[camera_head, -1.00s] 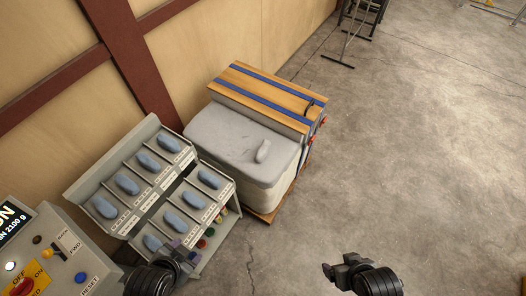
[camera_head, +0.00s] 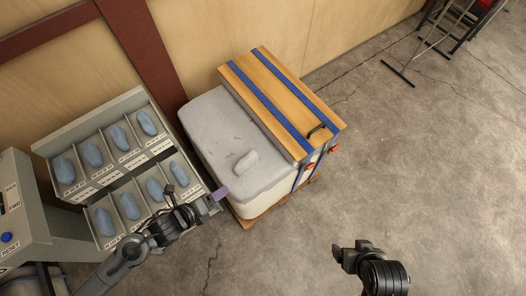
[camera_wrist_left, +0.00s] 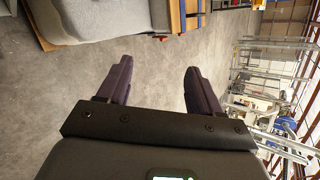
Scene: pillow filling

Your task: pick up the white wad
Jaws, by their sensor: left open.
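The white wad (camera_head: 246,162) is a small pale lump lying on top of the grey-white filling in a large bin (camera_head: 262,204), near the bin's front edge. My left gripper (camera_head: 197,193) is open and empty, left of the bin and below-left of the wad, over the edge of the rack. Its two dark purple fingers stand apart in the left wrist view (camera_wrist_left: 159,68), with bare floor beyond them; the wad does not show there. My right gripper (camera_head: 340,252) hangs over the floor at the lower right, away from the bin; its jaw gap is unclear.
A rack (camera_head: 150,185) with several blue wads in labelled slots stands left of the bin. A wooden lid (camera_head: 280,98) with blue straps and a black handle covers the bin's back right part. A grey control box (camera_head: 25,195) stands far left.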

